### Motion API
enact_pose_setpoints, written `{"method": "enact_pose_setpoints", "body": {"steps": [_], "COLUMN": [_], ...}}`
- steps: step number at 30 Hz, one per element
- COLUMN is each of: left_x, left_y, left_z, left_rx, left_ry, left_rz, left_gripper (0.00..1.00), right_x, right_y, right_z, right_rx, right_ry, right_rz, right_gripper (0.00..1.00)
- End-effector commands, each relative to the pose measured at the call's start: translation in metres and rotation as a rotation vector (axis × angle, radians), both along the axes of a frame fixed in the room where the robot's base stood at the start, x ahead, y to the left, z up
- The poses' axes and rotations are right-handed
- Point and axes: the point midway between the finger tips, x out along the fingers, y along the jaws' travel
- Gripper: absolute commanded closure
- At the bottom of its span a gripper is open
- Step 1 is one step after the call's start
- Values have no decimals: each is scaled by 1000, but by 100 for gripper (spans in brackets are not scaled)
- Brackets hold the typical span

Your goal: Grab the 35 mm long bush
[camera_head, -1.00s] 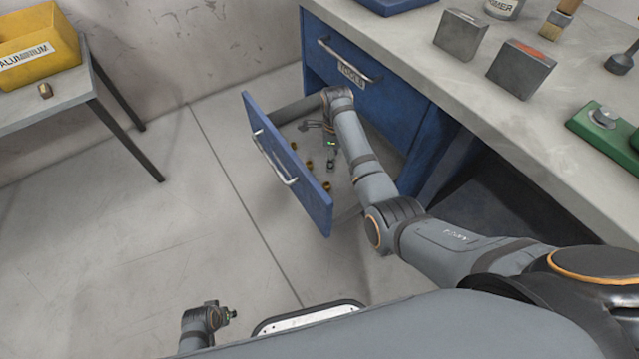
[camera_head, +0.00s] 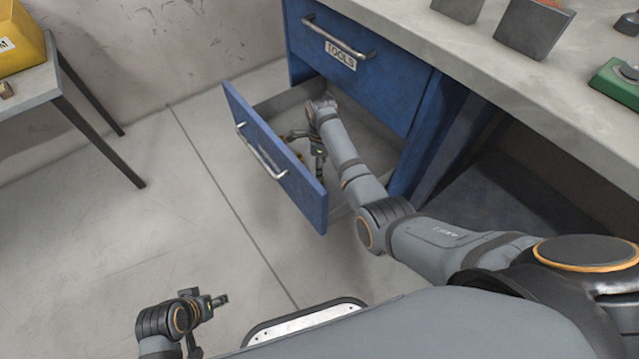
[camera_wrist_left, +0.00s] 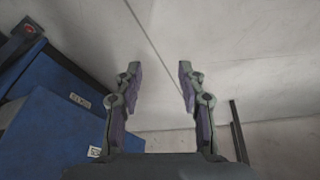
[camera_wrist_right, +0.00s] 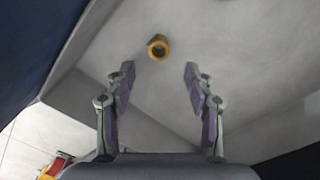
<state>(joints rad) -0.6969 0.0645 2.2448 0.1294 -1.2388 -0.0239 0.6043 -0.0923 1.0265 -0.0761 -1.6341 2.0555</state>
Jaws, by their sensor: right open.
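My right arm reaches down into the open drawer (camera_head: 312,212) of the blue bench. My right gripper (camera_wrist_right: 158,78) is open and empty above the drawer floor. One brass-coloured ring-shaped bush (camera_wrist_right: 158,47) stands on that floor, just beyond the fingertips and a little left of the gap's middle; its hole shows. Its length cannot be told from this view. In the head view the drawer front and my arm hide most of the drawer's contents. My left gripper (camera_wrist_left: 158,72) is open and empty over the bare floor; it also shows at the bottom left of the head view (camera_head: 220,299).
The drawer walls stand close around my right gripper. The closed TOOLS drawer (camera_head: 388,85) and the worktop (camera_head: 470,60) overhang it. A small table (camera_head: 30,90) with a yellow bin (camera_head: 20,50) stands at left. A red and yellow thing (camera_wrist_right: 52,165) shows beside the drawer. The floor between is clear.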

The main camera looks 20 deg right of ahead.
Motion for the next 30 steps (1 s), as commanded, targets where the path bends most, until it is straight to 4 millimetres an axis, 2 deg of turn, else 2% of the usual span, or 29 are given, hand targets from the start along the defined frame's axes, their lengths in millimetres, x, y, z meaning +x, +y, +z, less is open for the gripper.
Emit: {"method": "enact_pose_setpoints", "body": {"steps": [2, 8, 13, 15, 21, 30], "left_x": [1, 2, 4, 24, 55, 60], "left_y": [-2, -3, -9, -8, -6, -6], "left_z": [-8, -10, -38, -21, -3, 2], "left_rx": [-9, -15, -49, -46, -45, -45], "left_ry": [-20, -41, -136, -217, -365, -392], "left_rz": [1, 3, 17, 21, 31, 34], "left_gripper": [60, 60, 60, 60, 60, 60], "right_x": [0, 0, 0, 0, 0, 0], "right_y": [0, 0, 5, 5, 5, 5], "right_z": [-12, -17, -56, -53, -64, -65], "right_rx": [0, 0, 0, 0, 0, 0], "right_ry": [-1, -1, 1, -1, -1, -1], "right_rz": [0, 0, 1, 0, 0, 0], "right_gripper": [46, 46, 46, 46, 46, 46]}}
